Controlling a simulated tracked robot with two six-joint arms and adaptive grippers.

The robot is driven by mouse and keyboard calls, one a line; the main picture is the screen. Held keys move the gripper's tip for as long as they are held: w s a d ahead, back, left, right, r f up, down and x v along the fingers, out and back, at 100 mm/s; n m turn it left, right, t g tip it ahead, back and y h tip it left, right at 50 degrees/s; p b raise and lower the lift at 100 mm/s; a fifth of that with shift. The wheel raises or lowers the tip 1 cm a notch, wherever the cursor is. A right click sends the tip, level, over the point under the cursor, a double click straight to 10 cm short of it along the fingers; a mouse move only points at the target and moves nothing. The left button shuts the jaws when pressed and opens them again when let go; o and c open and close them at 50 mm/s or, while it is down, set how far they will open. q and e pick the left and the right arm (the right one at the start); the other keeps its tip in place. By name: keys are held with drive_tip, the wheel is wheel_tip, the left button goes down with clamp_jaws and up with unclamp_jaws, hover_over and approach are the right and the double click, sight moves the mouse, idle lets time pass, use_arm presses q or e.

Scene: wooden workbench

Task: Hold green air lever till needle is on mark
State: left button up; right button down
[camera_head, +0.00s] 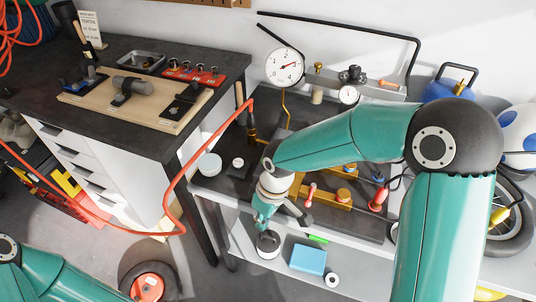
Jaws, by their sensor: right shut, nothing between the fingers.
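The gauge (284,67) is a round white dial standing at the back of the bench. Its red needle points right and slightly up; the mark is too small to make out. A small bright green bar (317,239), which looks like the lever, shows just past the bench's front edge. My wrist and forearm hide part of the bench. My left gripper is out of view.
Red-handled parts (310,192) and brass fittings (344,195) stand close beside my right gripper. A smaller gauge (348,95) is behind. A red hose (170,190) loops on the left. A blue box (308,259) lies on the shelf below.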

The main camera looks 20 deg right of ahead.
drive_tip(key=s+f+m+y, duration=0.1)
drive_tip(key=s+f+m, duration=0.3)
drive_tip(key=f, duration=0.6)
drive_tip(key=s+f+m+y, duration=0.1)
drive_tip(key=s+f+m, duration=0.4)
drive_tip(key=s+f, duration=0.3)
wheel_tip(320, 180, down, 2)
drive_tip(key=shift+s+d+f+t, duration=0.1)
drive_tip(key=shift+s+d+t, duration=0.15)
drive_tip(key=shift+d+t, duration=0.05)
drive_tip(key=shift+w+a, duration=0.1)
